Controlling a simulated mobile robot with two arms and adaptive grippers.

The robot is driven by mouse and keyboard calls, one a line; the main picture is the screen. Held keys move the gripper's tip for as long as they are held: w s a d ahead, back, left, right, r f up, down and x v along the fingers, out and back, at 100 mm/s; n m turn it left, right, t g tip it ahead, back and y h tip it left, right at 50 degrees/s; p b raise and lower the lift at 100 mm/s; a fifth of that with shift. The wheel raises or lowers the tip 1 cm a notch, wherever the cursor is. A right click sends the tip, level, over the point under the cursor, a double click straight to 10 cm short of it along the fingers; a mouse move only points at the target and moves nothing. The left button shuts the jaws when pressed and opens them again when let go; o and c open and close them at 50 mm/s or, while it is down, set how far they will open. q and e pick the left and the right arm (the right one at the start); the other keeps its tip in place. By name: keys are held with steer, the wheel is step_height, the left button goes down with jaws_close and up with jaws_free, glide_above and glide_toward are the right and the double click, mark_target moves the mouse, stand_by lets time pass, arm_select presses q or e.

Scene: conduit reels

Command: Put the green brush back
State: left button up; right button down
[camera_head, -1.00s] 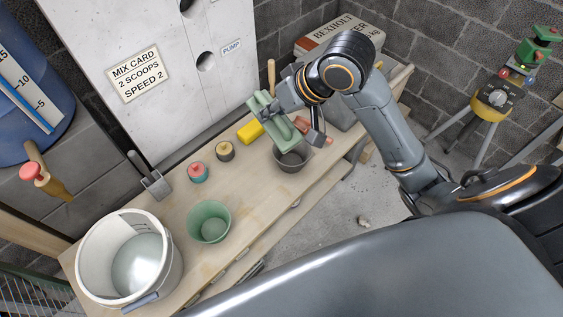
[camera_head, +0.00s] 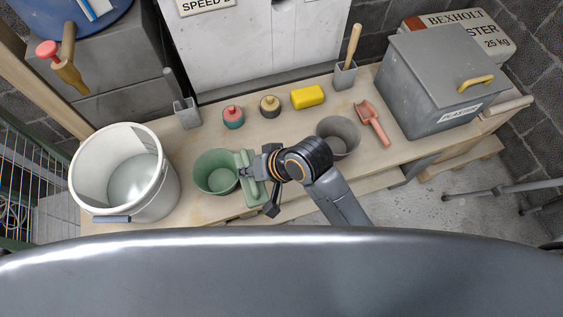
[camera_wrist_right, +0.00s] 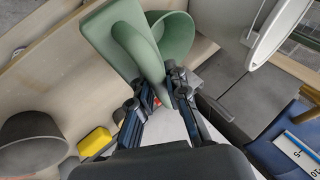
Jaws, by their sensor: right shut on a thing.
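My right gripper (camera_head: 247,172) is shut on a green brush (camera_head: 250,190), a flat green slab with a curved handle. I see no bristles. In the right wrist view the fingers (camera_wrist_right: 160,85) close around the handle of the green brush (camera_wrist_right: 112,38). The brush is held over the bench's front part, just right of the green bucket (camera_head: 212,182) and overlapping its rim in the head view; I cannot tell whether they touch. My left gripper is not in view.
On the bench (camera_head: 290,150) stand a white bucket (camera_head: 88,165), two small pots, a yellow sponge (camera_head: 307,96), a grey bucket (camera_head: 350,128), a red scoop (camera_head: 374,122) and a grey plaster bin (camera_head: 430,75). Two grey holders (camera_head: 345,78) with upright handles stand along the back.

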steer(key=shift+w+d+f+b, duration=0.1)
steer(key=shift+w+d+f, duration=1.2)
steer(key=shift+w+f, duration=0.75)
steer(key=shift+w+d+f+b, duration=0.1)
steer(key=shift+w+d+f, duration=1.15)
steer(key=shift+w+f, duration=0.75)
steer(key=shift+w+d+f+b, duration=0.1)
steer(key=shift+w+d+f, duration=1.4)
steer(key=shift+f, duration=0.9)
steer(key=shift+w+a, duration=0.15)
steer(key=shift+a, duration=0.05)
steer(key=c, duration=1.3)
jaws_free()
steer(key=shift+f, duration=0.15)
steer(key=shift+r, duration=0.2)
steer(key=p+v, duration=0.1)
steer(key=v, duration=1.1)
